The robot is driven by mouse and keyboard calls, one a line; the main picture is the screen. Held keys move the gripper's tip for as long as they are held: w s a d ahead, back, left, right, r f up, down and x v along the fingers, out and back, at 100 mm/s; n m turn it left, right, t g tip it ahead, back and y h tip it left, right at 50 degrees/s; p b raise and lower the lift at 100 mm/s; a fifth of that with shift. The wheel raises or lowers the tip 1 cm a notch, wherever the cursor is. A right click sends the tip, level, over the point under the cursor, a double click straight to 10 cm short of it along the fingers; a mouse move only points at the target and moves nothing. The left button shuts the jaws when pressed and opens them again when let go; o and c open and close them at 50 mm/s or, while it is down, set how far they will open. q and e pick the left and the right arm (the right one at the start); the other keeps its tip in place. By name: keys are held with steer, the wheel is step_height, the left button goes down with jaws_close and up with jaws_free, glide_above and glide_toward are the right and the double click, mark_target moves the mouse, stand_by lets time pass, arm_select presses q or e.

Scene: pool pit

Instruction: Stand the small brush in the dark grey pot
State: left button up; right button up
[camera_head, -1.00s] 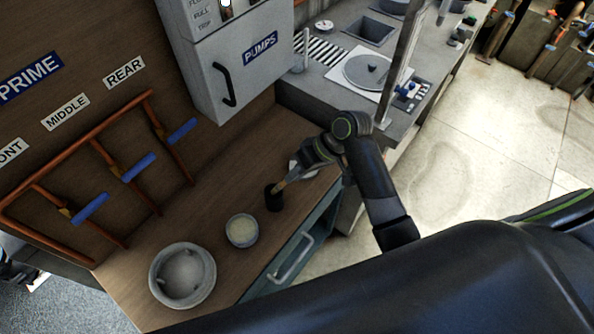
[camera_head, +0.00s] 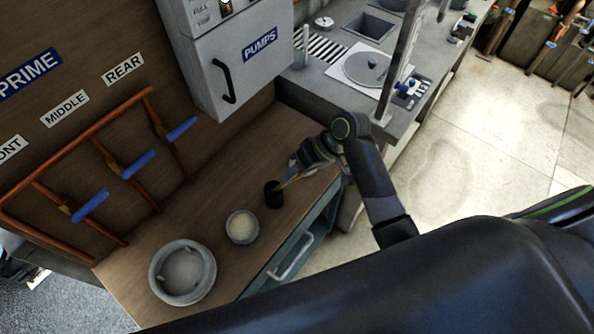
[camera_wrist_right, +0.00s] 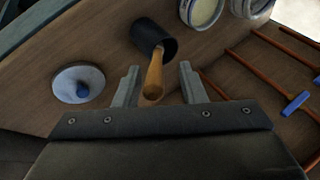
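The dark grey pot (camera_head: 273,195) stands on the wooden counter, near its front edge; it also shows in the right wrist view (camera_wrist_right: 150,36). The small brush has a wooden handle (camera_wrist_right: 154,76) that sticks out of the pot's mouth and leans toward my right gripper (camera_wrist_right: 160,84). The brush's lower end is hidden inside the pot. The two fingers of my right gripper are apart, with the handle's end between them and a visible gap on each side. In the head view this gripper (camera_head: 298,172) is just right of the pot. My left gripper is not in view.
A small bowl with pale contents (camera_head: 242,228) and a larger grey bowl (camera_head: 183,273) stand left of the pot. A white dish with a blue knob (camera_wrist_right: 78,84) lies beside the gripper. Copper pipes with blue handles (camera_head: 131,164) line the wall behind.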

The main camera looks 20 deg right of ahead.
steer(key=shift+r, duration=0.2)
steer(key=b+v, duration=0.1)
steer(key=v, duration=1.1)
steer(key=shift+r, duration=0.45)
